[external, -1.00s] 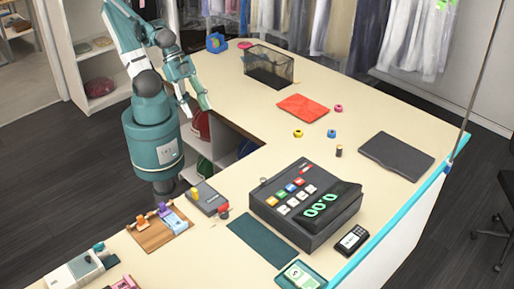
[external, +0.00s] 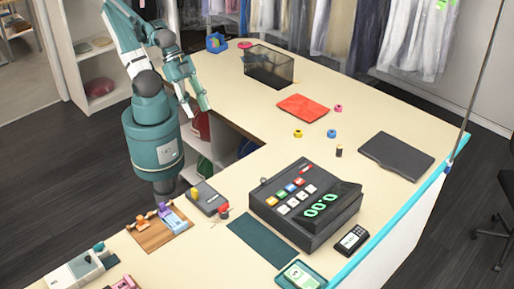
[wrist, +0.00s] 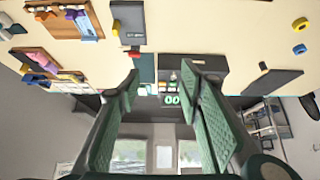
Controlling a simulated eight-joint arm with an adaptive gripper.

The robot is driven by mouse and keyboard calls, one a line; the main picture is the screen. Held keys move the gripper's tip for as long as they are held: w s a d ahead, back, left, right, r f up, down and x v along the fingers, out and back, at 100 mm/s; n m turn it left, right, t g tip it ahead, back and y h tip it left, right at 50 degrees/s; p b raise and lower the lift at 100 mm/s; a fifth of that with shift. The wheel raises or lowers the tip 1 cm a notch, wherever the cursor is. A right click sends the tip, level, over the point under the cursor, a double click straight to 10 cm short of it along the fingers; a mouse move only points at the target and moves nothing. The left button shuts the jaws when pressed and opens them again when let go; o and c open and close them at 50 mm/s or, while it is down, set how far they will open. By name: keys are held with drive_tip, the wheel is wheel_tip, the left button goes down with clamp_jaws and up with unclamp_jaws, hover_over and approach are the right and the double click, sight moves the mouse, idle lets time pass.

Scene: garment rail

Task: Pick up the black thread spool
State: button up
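The black thread spool (external: 339,150) stands upright on the counter, between the cash register and the dark flat pad. In the wrist view a small dark piece (wrist: 263,65) at the right, near the dark pad, looks like the same spool. My gripper (external: 198,107) hangs in the air at the inner edge of the counter, far to the left of the spool. In the wrist view its two green-padded fingers (wrist: 160,78) are spread apart with nothing between them.
Yellow (external: 298,133), blue (external: 331,133) and pink (external: 338,108) spools lie near the black one. The cash register (external: 305,205) stands in front of it, the dark pad (external: 397,155) to its right. A red folded cloth (external: 303,107) and wire basket (external: 268,67) lie behind.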

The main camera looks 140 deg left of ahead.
idle(0.3)
drive_tip(key=w+a+r+m+g, duration=0.1)
drive_tip(key=w+a+r+m, duration=0.15)
drive_tip(key=w+a, duration=0.35)
drive_tip(key=w+a+r+m+g, duration=0.1)
drive_tip(key=w+a+m, duration=0.25)
drive_tip(key=w, duration=0.45)
drive_tip(key=m+g+b, duration=0.1)
drive_tip(key=m+g, duration=0.4)
drive_tip(key=m, duration=0.7)
hover_over(339, 146)
drive_tip(key=d, duration=0.1)
wheel_tip(339, 146, down, 24)
drive_tip(key=shift+w, duration=0.15)
drive_tip(key=shift+a+f, duration=0.5)
